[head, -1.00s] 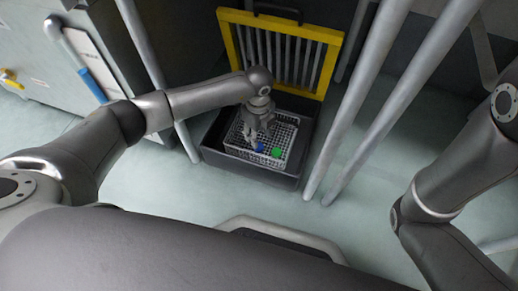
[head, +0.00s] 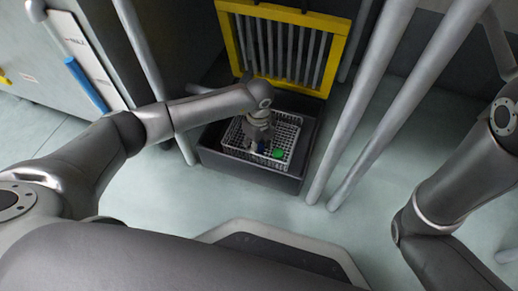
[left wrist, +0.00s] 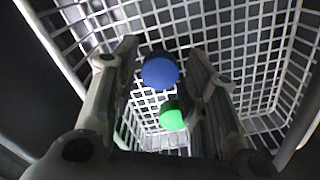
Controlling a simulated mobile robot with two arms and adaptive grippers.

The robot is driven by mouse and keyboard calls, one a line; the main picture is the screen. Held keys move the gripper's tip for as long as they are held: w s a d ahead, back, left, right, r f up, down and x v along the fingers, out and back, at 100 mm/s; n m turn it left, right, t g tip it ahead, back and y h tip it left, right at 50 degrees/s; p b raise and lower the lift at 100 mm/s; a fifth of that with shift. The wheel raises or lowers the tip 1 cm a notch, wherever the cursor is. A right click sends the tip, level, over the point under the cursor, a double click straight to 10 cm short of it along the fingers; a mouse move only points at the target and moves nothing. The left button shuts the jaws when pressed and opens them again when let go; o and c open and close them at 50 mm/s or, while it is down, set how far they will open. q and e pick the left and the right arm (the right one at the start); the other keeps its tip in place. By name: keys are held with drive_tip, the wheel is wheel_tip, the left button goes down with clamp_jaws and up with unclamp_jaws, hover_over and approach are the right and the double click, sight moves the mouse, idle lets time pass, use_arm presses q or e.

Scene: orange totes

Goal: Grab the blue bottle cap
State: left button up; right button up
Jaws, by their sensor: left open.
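The blue bottle cap (left wrist: 160,73) shows in the left wrist view between the fingers of my open left gripper (left wrist: 160,85), on top of a dark bottle of which little shows. In the head view the blue cap (head: 261,147) is a small spot just below my left gripper (head: 256,143), which is down inside the white wire basket (head: 228,152). I cannot tell whether a finger touches the cap. A green cap (left wrist: 172,116) lies close to the blue one; in the head view it is just right of it. My right gripper is out of view.
The basket sits in a dark tub (head: 240,173). A yellow-framed grate (head: 335,50) stands behind it. Grey poles (head: 357,110) rise to its right and another (head: 150,65) to its left. The basket walls surround the left gripper closely.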

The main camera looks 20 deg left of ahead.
use_arm(q)
drive_tip(key=c, duration=0.4)
drive_tip(key=shift+c, duration=0.4)
drive_tip(key=shift+r, duration=0.1)
